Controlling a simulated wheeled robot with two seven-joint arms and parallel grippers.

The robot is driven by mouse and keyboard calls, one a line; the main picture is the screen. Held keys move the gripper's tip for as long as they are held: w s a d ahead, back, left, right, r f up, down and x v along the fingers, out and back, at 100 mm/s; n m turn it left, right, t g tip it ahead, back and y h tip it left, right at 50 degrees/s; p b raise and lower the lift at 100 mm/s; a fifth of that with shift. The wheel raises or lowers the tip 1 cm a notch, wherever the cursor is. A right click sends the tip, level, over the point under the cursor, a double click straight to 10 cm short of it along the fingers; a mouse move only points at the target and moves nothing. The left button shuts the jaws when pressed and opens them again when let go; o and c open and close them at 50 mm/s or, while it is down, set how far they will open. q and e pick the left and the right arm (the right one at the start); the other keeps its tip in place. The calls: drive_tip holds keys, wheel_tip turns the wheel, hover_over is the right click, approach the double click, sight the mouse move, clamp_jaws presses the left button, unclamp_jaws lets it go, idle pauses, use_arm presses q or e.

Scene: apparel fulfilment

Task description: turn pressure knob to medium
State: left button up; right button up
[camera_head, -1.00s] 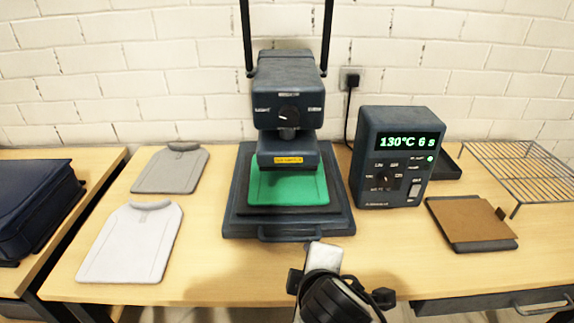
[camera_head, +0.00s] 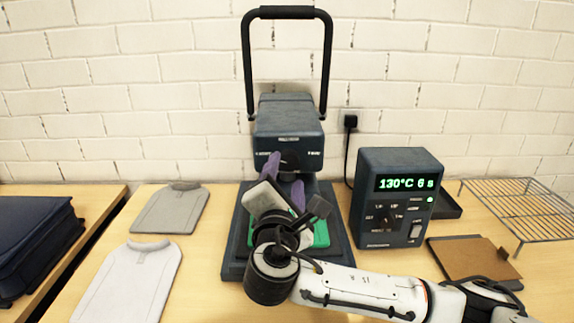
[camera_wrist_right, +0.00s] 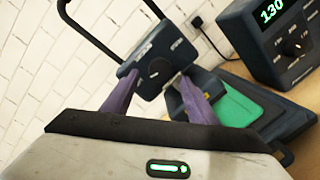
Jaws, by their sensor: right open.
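The heat press (camera_head: 289,125) stands against the wall with its black handle (camera_head: 287,12) up. Its pressure knob (camera_head: 290,160) is a dark dial on the front of the head, partly hidden behind my gripper in the head view; the knob also shows in the right wrist view (camera_wrist_right: 155,67). My right gripper (camera_head: 281,172) has purple fingers spread apart, just in front of and a little below the knob. In the wrist view the fingers (camera_wrist_right: 158,97) are open with nothing between them. A green piece (camera_head: 321,233) lies on the press's lower plate. My left gripper is out of view.
The control box (camera_head: 392,195), reading 130°C 6 s, stands right of the press. A wire rack (camera_head: 520,212) and a brown pad (camera_head: 468,258) lie farther right. Grey (camera_head: 170,208) and white (camera_head: 128,283) garment-shaped pieces lie left. A dark bag (camera_head: 35,235) sits far left.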

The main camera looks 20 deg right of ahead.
sight(288, 164)
drive_tip(key=shift+x, duration=2)
drive_tip(key=c, duration=1.1)
drive_tip(key=shift+o, duration=0.2)
